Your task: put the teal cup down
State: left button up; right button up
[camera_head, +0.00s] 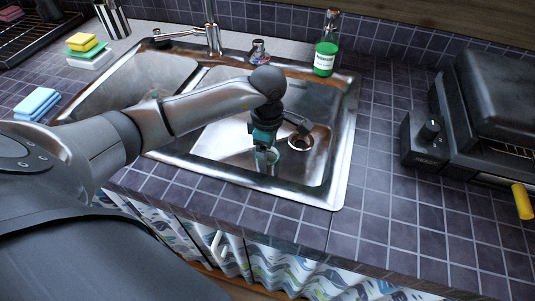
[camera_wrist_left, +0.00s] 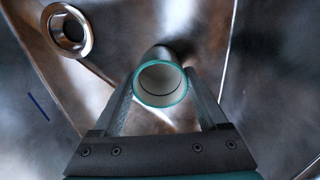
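The teal cup (camera_head: 267,160) is in the right basin of the steel sink (camera_head: 340,150), below my left gripper (camera_head: 268,150). In the left wrist view the cup (camera_wrist_left: 160,84) shows its round teal rim and pale inside, which looks empty. My left gripper (camera_wrist_left: 160,78) has a finger on each side of the cup, and both appear to touch it. The cup looks close to upright. Whether its base touches the basin floor I cannot tell. My right gripper is not in view.
The drain (camera_head: 299,138) lies just right of the cup; it also shows in the left wrist view (camera_wrist_left: 67,30). A green bottle (camera_head: 326,45) stands behind the sink. A dark grill (camera_head: 480,105) is at right. Sponges (camera_head: 86,43) and folded blue cloths (camera_head: 37,103) are at left.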

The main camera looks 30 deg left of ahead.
pick_arm(q)
jog(key=o, duration=0.4)
jog(key=shift+c, duration=0.2)
jog(key=shift+r, duration=0.1)
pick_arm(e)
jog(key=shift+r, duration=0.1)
pick_arm(q)
notch_tip(320, 180, up, 12)
jog(key=p, duration=0.2)
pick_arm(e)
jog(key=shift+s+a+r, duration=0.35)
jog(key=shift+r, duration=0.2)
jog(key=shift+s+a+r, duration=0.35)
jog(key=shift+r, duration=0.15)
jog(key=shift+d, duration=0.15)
